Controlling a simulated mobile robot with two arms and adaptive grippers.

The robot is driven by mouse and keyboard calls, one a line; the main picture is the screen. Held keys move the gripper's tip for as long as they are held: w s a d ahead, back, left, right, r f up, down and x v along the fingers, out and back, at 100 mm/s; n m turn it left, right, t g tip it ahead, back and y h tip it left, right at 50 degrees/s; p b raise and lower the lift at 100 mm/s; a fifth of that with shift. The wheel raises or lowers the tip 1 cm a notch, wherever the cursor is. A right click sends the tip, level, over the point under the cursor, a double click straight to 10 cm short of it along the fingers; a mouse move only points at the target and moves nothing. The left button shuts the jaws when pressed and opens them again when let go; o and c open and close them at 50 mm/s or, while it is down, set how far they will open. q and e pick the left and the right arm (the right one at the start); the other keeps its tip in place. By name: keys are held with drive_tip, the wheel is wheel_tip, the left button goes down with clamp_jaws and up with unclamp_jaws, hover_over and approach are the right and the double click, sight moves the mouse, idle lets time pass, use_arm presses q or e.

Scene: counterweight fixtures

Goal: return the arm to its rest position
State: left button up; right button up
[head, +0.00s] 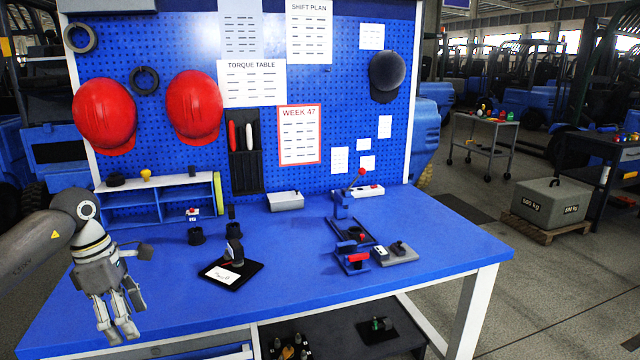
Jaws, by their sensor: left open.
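My left arm (40,240) comes in from the left edge. Its left gripper (122,336) hangs with fingers pointing down at the left front of the blue workbench (290,290). The fingers are open, with nothing seen between them. The gripper is apart from the objects on the bench; the nearest is a black pad (250,278) with a white card and a dark upright piece, to its right. My right gripper is not in view.
A blue fixture with a red-knobbed lever (343,207), a smaller blue-and-red fixture (353,260) and a grey plate (402,257) stand right of centre. A blue shelf (130,210) stands behind the gripper. The bench's front middle is clear.

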use_arm(q)
drive_tip(key=w+d+f+n+t+h+p, duration=0.1)
drive_tip(key=w+d+f+n+t+h, duration=0.15)
drive_tip(key=d+f+n+h, duration=0.55)
drive_tip(key=w+d+f+n+t+h, duration=0.1)
drive_tip(key=w+d+f+n+h, duration=0.3)
drive_tip(key=d, duration=0.9)
wheel_tip(320, 180, down, 18)
drive_tip(key=s+a+n+t+y, duration=0.2)
drive_tip(key=n+t+y, duration=0.2)
drive_tip(key=n+t, duration=0.7)
drive_tip(key=s+a+f+n+g+y+p, duration=0.1)
drive_tip(key=s+a+f+n+g+y, duration=0.25)
drive_tip(key=s+f+n, duration=0.6)
drive_tip(key=s+a+f+n+g+y, duration=0.2)
drive_tip(key=s+a+f+n+y, duration=0.2)
drive_tip(key=s+f+n, duration=0.55)
drive_tip(key=s+f+n+g, duration=0.1)
drive_tip(key=s+f, duration=0.4)
drive_tip(key=s, duration=0.6)
drive_tip(key=s+f+n+g+y, duration=0.1)
drive_tip(key=s+f+g, duration=0.3)
drive_tip(key=s, duration=0.7)
drive_tip(key=s+d+f+n+g+y, duration=0.1)
drive_tip(key=s+f, duration=0.4)
drive_tip(key=s, duration=0.6)
drive_tip(key=shift+f+n+g+p, duration=0.35)
drive_tip(key=shift+n+g, duration=0.35)
drive_tip(key=shift+n, duration=0.5)
drive_tip(key=shift+d, duration=0.1)
